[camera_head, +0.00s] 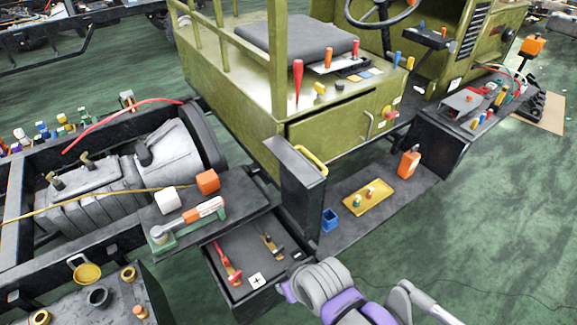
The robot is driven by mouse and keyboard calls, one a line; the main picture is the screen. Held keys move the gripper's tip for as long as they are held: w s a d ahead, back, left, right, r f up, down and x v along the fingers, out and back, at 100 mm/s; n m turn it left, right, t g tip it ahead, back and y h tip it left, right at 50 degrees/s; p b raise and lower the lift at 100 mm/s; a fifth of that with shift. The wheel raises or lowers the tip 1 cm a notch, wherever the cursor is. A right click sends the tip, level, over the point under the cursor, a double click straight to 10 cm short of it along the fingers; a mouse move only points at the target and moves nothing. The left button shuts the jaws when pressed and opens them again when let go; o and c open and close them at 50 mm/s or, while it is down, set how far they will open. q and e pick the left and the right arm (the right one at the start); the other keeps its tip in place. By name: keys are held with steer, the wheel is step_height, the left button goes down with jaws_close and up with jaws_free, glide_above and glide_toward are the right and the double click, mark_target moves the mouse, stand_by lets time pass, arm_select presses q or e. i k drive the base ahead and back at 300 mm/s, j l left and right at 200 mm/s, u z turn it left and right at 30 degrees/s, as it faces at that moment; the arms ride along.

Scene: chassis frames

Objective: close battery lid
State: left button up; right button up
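The battery box (216,281) is open at the lower centre, with a red clamp (231,270) and a black-and-yellow clamp (270,243) inside and a white plus mark (257,281). What looks like its lid (302,190) is a dark panel with a yellow handle (311,160), standing upright along the right side of the box. My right gripper (293,288), grey and purple, is just right of the box's front corner, below and apart from the lid. Its fingertips are not clear enough to tell open from shut. My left gripper is not in view.
A step right of the lid carries a yellow tray (366,196), a blue cup (330,220) and an orange can (408,163). The olive cab (250,95) rises behind. Green floor is open at right.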

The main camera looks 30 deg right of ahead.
mark_target(304, 186)
steer(key=l+u, duration=0.1)
steer(key=l, duration=0.4)
steer(key=l+u, duration=0.15)
steer(key=l, duration=0.4)
steer(key=k+l+u, duration=0.1)
steer(key=l, duration=0.4)
steer(key=l+u, duration=0.15)
steer(key=l, duration=0.35)
steer(key=k+l+u, duration=0.1)
steer(key=l, duration=0.4)
steer(key=k+j, duration=0.15)
steer(key=j, duration=0.15)
